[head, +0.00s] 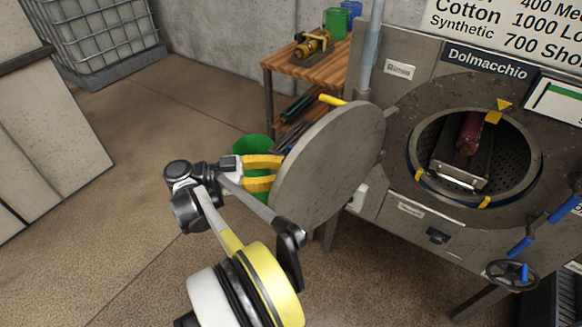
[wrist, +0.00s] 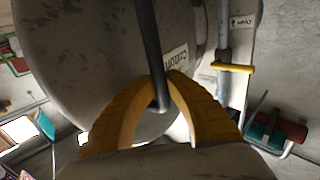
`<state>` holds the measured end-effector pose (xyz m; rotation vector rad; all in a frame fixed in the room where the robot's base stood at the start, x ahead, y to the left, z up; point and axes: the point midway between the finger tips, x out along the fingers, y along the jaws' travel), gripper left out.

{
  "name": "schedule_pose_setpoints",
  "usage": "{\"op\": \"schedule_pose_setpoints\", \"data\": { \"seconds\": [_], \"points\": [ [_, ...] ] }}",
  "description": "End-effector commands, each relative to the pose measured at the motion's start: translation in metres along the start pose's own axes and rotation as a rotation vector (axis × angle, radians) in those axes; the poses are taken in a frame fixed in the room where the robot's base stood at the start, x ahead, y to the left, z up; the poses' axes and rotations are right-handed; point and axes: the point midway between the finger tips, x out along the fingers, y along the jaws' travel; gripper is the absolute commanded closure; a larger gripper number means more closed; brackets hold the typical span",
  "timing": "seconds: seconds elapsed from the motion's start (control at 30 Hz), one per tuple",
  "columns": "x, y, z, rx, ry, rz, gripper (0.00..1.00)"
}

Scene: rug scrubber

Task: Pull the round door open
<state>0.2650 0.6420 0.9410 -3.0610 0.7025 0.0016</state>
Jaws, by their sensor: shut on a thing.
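The round door (head: 335,165) is a thick grey disc standing well out from the machine, swung to the left of the opening. The round opening (head: 478,108) is uncovered and shows a metal drum inside. My gripper (head: 272,172) has yellow fingers and is at the left side of the door, on its outer face. In the wrist view, the fingers close around a dark bar handle (wrist: 150,45) in front of the door (wrist: 85,60). The handle is hidden behind the fingers and door in the head view.
The grey machine (head: 400,205) fills the right, with a blue lever (head: 535,228) and a handwheel (head: 512,274). A wooden shelf (head: 310,62) and a green bucket (head: 250,146) stand behind the door. Open floor (head: 90,250) lies to the left.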

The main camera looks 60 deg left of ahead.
Motion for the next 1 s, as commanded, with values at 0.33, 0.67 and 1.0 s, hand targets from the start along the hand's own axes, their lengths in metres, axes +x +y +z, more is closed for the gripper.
{"op": "schedule_pose_setpoints", "data": {
  "seconds": [0.33, 0.67, 1.0],
  "points": [
    [-0.003, 0.001, 0.0, 0.0, 0.0, -0.001, 1.0],
    [-0.001, 0.0, 0.0, 0.0, 0.0, 0.0, 0.62],
    [-0.001, 0.0, -0.033, 0.001, 0.002, -0.001, 0.62]
  ]
}}
